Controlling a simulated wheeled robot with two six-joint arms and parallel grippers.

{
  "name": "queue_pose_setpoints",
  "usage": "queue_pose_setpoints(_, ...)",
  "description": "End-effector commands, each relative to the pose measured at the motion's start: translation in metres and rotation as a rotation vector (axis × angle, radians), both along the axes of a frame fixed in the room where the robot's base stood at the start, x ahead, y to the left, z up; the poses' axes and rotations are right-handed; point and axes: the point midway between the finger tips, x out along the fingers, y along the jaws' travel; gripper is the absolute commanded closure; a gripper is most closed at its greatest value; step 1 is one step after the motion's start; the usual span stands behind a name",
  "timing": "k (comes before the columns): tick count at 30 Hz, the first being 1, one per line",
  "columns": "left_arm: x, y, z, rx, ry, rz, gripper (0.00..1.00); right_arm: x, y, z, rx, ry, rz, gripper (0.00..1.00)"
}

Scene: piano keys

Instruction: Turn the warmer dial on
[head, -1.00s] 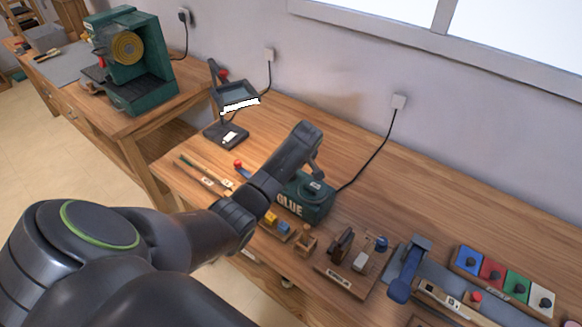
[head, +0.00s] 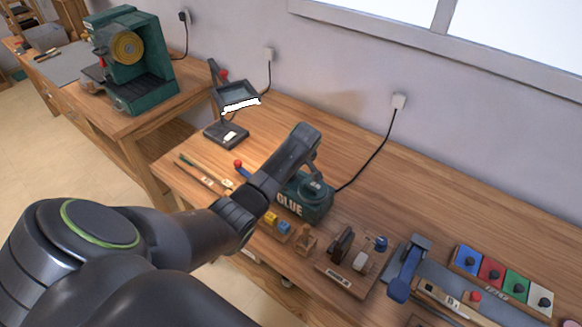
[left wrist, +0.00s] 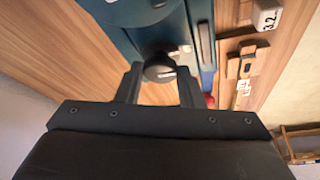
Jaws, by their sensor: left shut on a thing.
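The glue warmer (head: 308,207) is a dark green box marked GLUE. It stands on the wooden bench below my left arm. In the left wrist view its blue-green body (left wrist: 150,32) fills the top middle, and its round dark dial (left wrist: 159,68) faces the camera. My left gripper (left wrist: 160,78) has one finger on each side of the dial and is shut on it. In the head view my left forearm and wrist hide part of the warmer, and the dial cannot be made out. The dial's marked setting cannot be read. My right gripper is not in view.
A magnifier lamp (head: 237,97) stands behind left. Small wooden blocks (head: 278,222), a tool stand (head: 350,262), a blue clamp-like tool (head: 405,270) and a coloured knob board (head: 503,282) line the bench front. A cord runs from the warmer to a wall outlet (head: 399,102).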

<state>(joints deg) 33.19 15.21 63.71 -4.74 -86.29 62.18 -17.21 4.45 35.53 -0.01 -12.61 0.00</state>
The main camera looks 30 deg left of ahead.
Motion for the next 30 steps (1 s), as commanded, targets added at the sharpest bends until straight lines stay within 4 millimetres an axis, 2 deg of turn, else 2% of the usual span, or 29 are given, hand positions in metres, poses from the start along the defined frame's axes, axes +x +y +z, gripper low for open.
queue_pose_setpoints(8, -0.001, 0.001, 0.004, 0.0, 0.0, -0.147, 0.89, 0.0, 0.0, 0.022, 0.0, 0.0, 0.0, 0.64)
queue_pose_setpoints(18, -0.003, 0.004, 0.005, 0.001, 0.0, -0.459, 0.89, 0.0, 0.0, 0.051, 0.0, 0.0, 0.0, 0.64)
queue_pose_setpoints(30, -0.004, 0.007, 0.002, 0.001, -0.001, -0.838, 0.89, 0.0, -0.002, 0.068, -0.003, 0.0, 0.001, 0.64)
